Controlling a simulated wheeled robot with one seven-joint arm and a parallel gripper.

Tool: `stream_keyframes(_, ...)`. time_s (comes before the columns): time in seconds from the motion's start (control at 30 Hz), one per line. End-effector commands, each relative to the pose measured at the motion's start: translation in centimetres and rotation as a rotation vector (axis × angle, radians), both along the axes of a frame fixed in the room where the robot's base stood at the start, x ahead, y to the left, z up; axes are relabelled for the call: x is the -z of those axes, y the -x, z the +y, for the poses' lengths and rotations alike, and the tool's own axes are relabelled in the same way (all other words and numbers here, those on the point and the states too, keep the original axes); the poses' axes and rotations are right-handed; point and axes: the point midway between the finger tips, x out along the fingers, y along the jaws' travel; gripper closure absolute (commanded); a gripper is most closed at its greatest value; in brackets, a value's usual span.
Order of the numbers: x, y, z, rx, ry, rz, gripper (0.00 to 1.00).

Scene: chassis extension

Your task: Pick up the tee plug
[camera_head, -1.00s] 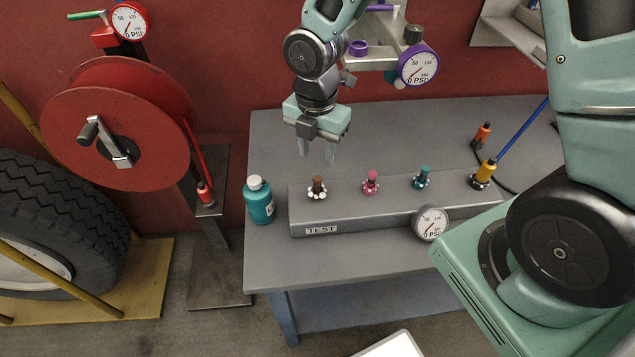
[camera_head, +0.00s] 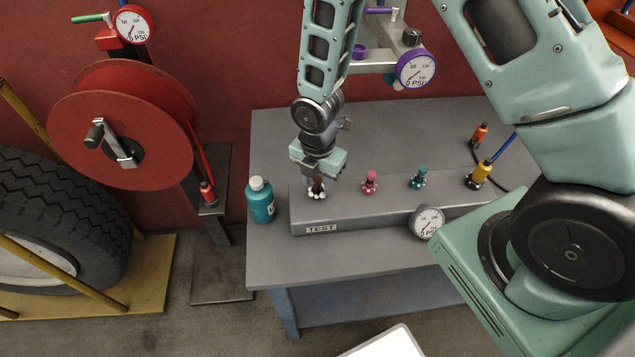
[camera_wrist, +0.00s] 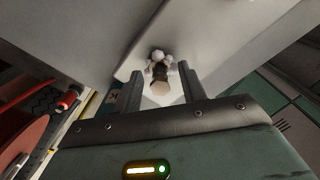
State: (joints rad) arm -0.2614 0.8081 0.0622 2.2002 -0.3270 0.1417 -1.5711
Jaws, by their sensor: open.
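A plug with a brown top and white round knobs (camera_head: 317,192) stands upright at the left end of the grey test block (camera_head: 380,213). My gripper (camera_head: 316,182) is directly over this plug, pointing down. In the wrist view the plug (camera_wrist: 159,76) shows between the two dark fingers of my open gripper (camera_wrist: 159,72), with a gap on each side. A pink plug (camera_head: 369,183) and a teal plug (camera_head: 418,178) stand further right on the block. None of them is labelled as the tee plug.
A teal bottle (camera_head: 261,200) stands just left of the block on the grey table (camera_head: 300,267). A gauge (camera_head: 427,222) sits at the block's front. A yellow connector (camera_head: 480,175) is at its right end. A red hose reel (camera_head: 122,125) is at the left.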

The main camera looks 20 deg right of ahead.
Motion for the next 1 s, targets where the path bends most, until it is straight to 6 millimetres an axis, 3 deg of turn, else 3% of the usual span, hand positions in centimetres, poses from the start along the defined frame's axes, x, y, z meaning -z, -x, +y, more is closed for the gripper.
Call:
stream_keyframes(0.13,0.0,0.0,0.0,0.0,0.0,0.0,0.59)
stream_keyframes(0.3,0.0,0.0,0.0,0.0,0.0,0.0,1.0)
stream_keyframes(0.73,-0.5,-0.1,0.0,0.002,-0.002,-0.002,1.0)
stream_keyframes(1.0,-3.5,-0.2,0.0,0.002,-0.003,-0.005,1.0)
